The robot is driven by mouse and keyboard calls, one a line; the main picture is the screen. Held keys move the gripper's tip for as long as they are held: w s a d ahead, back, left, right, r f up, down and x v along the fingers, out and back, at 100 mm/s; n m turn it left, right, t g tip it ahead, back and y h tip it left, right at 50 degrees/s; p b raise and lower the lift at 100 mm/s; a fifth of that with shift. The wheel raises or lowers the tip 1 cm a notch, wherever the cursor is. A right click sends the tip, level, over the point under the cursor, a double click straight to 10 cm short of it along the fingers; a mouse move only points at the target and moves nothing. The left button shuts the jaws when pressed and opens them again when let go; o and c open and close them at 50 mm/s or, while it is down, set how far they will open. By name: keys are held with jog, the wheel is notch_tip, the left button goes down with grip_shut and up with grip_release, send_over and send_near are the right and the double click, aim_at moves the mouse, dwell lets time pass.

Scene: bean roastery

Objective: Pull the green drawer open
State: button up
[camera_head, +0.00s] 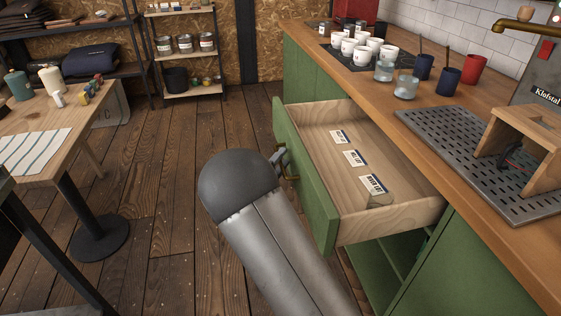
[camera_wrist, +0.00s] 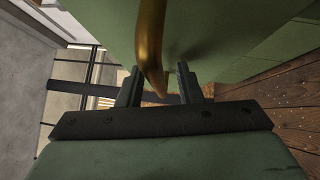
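The green drawer (camera_head: 318,190) stands pulled well out from the counter in the head view. Its pale wooden inside shows several white labelled packets or cards. Its brass handle (camera_head: 291,177) is on the green front, partly hidden by my arm. In the wrist view the curved brass handle (camera_wrist: 151,45) comes down between my two dark fingers. My gripper (camera_wrist: 159,80) is apart, with a gap visible on both sides of the handle. In the head view my gripper (camera_head: 281,157) is at the drawer front, mostly hidden behind my grey wrist.
The wooden counter (camera_head: 440,108) holds white cups (camera_head: 362,56), glasses, dark and red cups, and a metal drip tray (camera_head: 470,160). Open shelves show below the drawer. A wooden table (camera_head: 70,120) stands left. The plank floor (camera_head: 180,200) between is clear.

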jog(key=v, duration=1.7)
jog(key=shift+s, duration=0.2)
jog(key=shift+a, duration=0.15)
